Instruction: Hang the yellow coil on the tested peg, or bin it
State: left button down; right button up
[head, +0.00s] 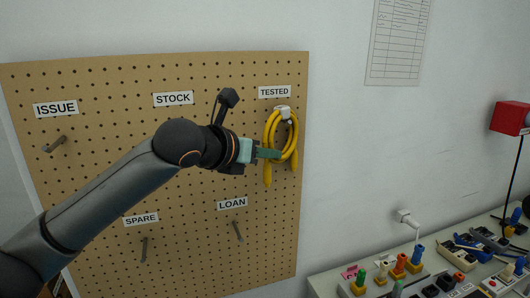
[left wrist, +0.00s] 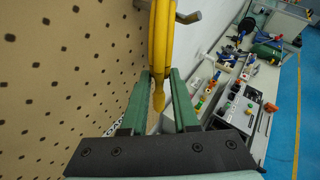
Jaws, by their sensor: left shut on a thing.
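The yellow coil (head: 270,130) is against the pegboard just under the TESTED label (head: 275,92), its loose ends hanging down. A white piece (head: 283,112) shows at its top. My left gripper (head: 277,153) reaches in from the left and is shut on the coil's side. In the left wrist view, the yellow strands (left wrist: 160,45) run down between the green fingers (left wrist: 160,78). A grey peg (left wrist: 188,17) with an upturned tip shows beside the strands near the top. I cannot tell whether the coil's weight rests on it. My right gripper is not in view.
The pegboard (head: 110,200) also has ISSUE, STOCK, SPARE and LOAN labels. Bare pegs show at ISSUE (head: 55,145), SPARE (head: 144,248) and LOAN (head: 237,232). A cluttered bench (head: 330,285) with plugs and sockets stands at lower right. A red box (head: 511,118) is on the right wall.

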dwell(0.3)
pick_arm(q)
jog(key=c, duration=0.6)
grip_release()
jog(key=b+v, duration=0.2)
jog(key=v, duration=1)
notch_tip(320, 180, down, 34)
jog(key=w+d+n, duration=0.1)
jog(key=d+n, duration=0.1)
jog(key=n, duration=2)
jog(key=s+a+f+n+g+y, duration=0.1)
jog(key=s+a+f+n+y, duration=0.1)
jog(key=s+a+f+n, duration=0.3)
jog(key=s+a+f+n+g+y, duration=0.1)
jog(key=s+a+f+n, duration=0.3)
jog(key=s+f+n, duration=0.8)
jog(key=s+f+y, duration=0.1)
jog(key=s+f, duration=0.6)
jog(key=f, duration=0.1)
jog(key=shift+a+f+y, duration=0.25)
jog(key=shift+a+y, duration=0.15)
